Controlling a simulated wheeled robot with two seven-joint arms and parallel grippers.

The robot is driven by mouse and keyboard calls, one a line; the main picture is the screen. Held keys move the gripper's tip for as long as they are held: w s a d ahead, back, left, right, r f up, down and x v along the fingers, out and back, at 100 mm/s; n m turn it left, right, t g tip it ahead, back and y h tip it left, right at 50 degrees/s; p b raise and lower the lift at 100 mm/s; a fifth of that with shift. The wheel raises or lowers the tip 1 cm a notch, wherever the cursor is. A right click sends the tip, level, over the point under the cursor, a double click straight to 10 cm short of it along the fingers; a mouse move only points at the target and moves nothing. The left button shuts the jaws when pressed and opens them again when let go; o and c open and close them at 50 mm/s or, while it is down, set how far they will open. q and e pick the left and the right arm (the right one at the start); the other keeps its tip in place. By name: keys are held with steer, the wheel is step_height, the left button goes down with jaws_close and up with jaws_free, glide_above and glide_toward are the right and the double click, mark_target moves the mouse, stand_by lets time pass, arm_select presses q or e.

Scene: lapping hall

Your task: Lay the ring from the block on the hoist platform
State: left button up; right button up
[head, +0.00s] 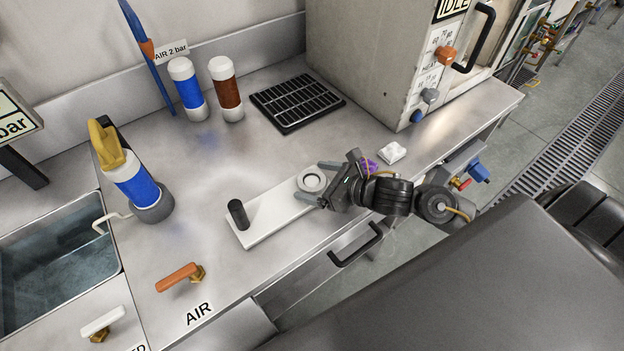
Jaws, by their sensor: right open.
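A grey-white ring (312,180) lies at the right end of a flat white block (278,213) on the steel bench. I see nothing that I can clearly tell is the hoist platform. My left gripper is not in view.
A black grate (297,100) lies behind the block. Blue (188,90) and brown (226,89) bottles stand at the back. A sink (60,265), a yellow-topped blue bottle (134,180) and an orange-handled valve (180,278) are left. A large machine (365,60) stands back right.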

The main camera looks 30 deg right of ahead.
steer(key=c, duration=1.3)
steer(key=shift+r, duration=0.1)
steer(key=shift+c, duration=0.5)
steer(key=shift+r, duration=0.4)
step_height(320, 180, up, 2)
steer(key=shift+r, duration=0.2)
steer(key=s+r, duration=0.1)
steer(key=s+r+p, duration=0.1)
steer(key=r, duration=0.1)
steer(key=shift+s+a+r, duration=0.1)
steer(key=shift+s+a, duration=0.05)
steer(key=shift+s, duration=0.15)
arm_select(q)
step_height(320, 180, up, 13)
steer(key=p, duration=1.2)
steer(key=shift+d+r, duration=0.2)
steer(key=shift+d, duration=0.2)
arm_select(e)
steer(key=s+a+r, duration=0.1)
steer(key=s+r, duration=0.5)
steer(key=s, duration=0.5)
steer(key=shift+a+r, duration=0.25)
